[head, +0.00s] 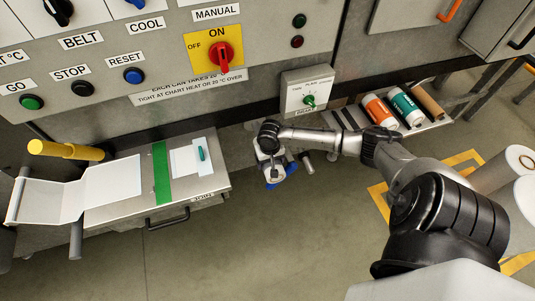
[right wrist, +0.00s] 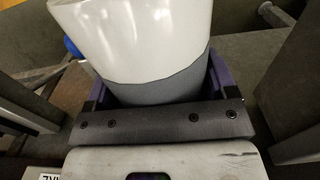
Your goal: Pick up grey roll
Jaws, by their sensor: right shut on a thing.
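My right gripper (head: 272,172) hangs over the floor in front of the machine, at the centre of the head view. In the right wrist view its purple fingers (right wrist: 160,88) are shut on either side of a roll (right wrist: 150,40), which looks white above and grey nearest the gripper. I cannot tell whether that grey is its colour or shade. In the head view the held roll is mostly hidden under the wrist. A small grey cylinder (head: 307,163) shows just right of the gripper. My left gripper is not in view.
A metal table (head: 190,190) with white film and a green strip stands at the left. A shelf (head: 445,116) holds orange, teal and brown rolls (head: 403,107). Large pale rolls (head: 495,172) stand at the right. The control panel (head: 170,60) fills the back; the front floor is clear.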

